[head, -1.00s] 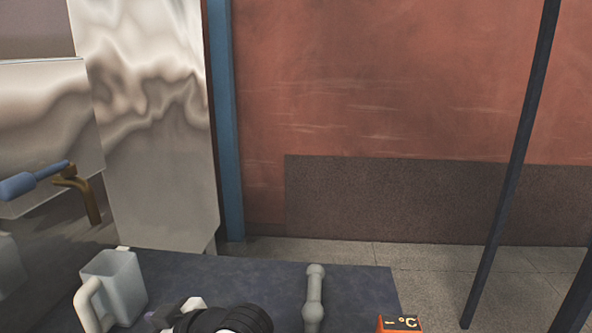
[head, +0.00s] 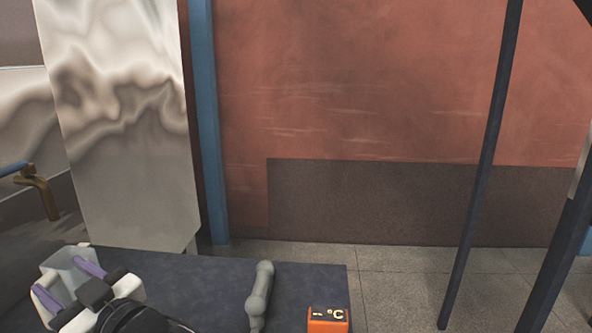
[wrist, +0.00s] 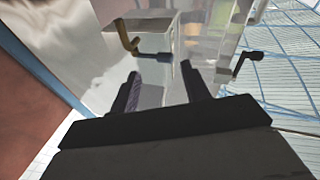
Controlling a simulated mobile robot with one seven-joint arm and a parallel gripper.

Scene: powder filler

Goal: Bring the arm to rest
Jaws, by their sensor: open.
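My gripper (head: 68,274) is at the lower left in the head view, over the dark tabletop. Its two fingers, with purple inner faces, are apart and nothing shows between them as held. In the wrist view my gripper (wrist: 160,72) shows two dark fingers spread apart, tilted towards a shiny metal box and a brass tap (wrist: 128,42).
The dark table (head: 200,275) also bears a grey rod with knobbed ends (head: 260,292) and an orange box marked °C (head: 328,320). A shiny metal panel (head: 125,130) stands behind at left. A thin dark post (head: 483,160) stands at right. Open floor (head: 400,285) lies beyond the table.

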